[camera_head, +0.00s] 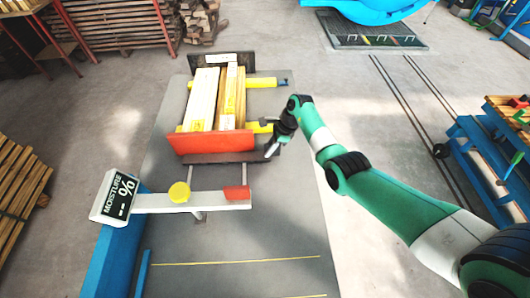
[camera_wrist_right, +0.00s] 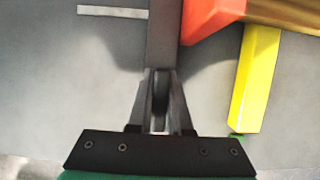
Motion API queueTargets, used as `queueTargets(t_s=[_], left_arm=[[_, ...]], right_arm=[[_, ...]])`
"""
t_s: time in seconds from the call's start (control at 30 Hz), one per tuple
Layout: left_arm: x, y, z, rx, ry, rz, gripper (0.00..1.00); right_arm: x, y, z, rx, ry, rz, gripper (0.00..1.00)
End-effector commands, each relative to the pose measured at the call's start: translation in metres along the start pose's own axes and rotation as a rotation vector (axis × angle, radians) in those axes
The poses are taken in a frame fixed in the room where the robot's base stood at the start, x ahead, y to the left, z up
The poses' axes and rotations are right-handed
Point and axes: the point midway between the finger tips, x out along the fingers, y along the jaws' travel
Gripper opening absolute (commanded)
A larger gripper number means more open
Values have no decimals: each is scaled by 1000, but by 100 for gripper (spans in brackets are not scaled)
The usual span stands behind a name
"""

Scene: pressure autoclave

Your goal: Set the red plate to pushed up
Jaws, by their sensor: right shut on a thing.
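The red plate (camera_head: 210,142) stands upright across the near end of the wooden boards (camera_head: 203,98). Its red corner also shows in the right wrist view (camera_wrist_right: 208,14). A dark grey bar (camera_head: 218,158) runs along the near side of the red plate. My right gripper (camera_head: 270,150) is at the bar's right end. In the right wrist view my fingers (camera_wrist_right: 160,110) are shut on the end of the dark bar (camera_wrist_right: 163,35). The red plate lies beside the fingers, apart from them. My left gripper is not in view.
A yellow bar (camera_wrist_right: 254,80) sticks out close to my right gripper. A moisture display (camera_head: 115,198), a yellow knob (camera_head: 179,192) and a red block (camera_head: 237,192) sit on a pale arm nearer to me. A blue-framed bench (camera_head: 480,150) stands at the right. The floor between is clear.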

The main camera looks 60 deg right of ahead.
Motion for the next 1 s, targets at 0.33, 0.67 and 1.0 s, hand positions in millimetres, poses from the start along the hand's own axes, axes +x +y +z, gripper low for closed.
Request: queueTargets(t_s=[0.33, 0.67, 1.0], left_arm=[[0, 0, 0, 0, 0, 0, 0], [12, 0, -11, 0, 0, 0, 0], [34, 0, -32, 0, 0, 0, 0]], right_arm=[[0, 0, 0, 1, 0, 0, 48], [-26, 0, 2, 1, -1, -2, 48], [-101, 0, 2, 2, -1, -2, 48]])
